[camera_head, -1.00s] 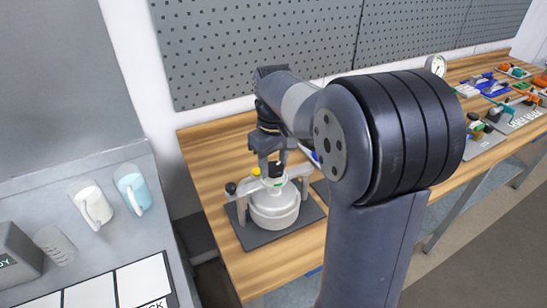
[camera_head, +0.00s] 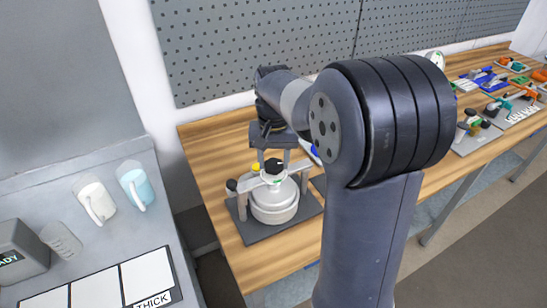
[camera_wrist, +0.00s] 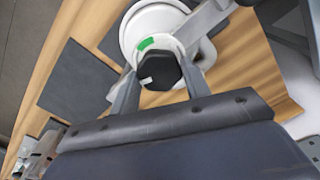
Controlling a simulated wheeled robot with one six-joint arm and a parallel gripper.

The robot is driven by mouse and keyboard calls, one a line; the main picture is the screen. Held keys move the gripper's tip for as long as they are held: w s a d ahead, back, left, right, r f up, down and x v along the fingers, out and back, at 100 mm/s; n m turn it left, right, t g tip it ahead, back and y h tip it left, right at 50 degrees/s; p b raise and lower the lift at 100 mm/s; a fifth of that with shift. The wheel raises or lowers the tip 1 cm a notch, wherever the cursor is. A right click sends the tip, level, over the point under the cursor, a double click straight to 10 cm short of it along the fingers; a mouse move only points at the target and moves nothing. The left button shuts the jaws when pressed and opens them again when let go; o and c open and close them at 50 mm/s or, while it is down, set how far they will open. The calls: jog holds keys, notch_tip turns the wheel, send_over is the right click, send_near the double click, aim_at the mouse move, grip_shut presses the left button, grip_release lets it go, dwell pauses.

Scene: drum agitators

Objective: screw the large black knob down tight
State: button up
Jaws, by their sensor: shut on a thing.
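The large black knob (camera_head: 273,165) sits on top of the white drum (camera_head: 274,207), at the middle of the bar across it. In the wrist view the knob (camera_wrist: 158,70) is faceted, with a white mark on its side, above a white collar bearing a green patch (camera_wrist: 146,43). My gripper (camera_head: 273,163) points down from above with its fingers on either side of the knob. In the wrist view my gripper (camera_wrist: 160,82) is shut on the knob. The knob's underside and thread are hidden.
The drum stands on a dark base plate (camera_head: 285,228) on the wooden bench (camera_head: 206,156). A small black ball knob (camera_head: 231,186) and a yellow one (camera_head: 255,167) are close beside the drum. Mugs (camera_head: 97,202) stand on the grey table at left. Other devices line the bench at right.

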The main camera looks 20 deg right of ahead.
aim_at(274, 163)
jog(key=shift+w+r, duration=0.15)
jog(key=shift+r, duration=0.1)
jog(key=o, duration=1)
jog(key=shift+f, duration=0.15)
notch_tip(274, 163, up, 11)
jog(key=shift+b, duration=0.35)
jog(key=shift+f, duration=0.2)
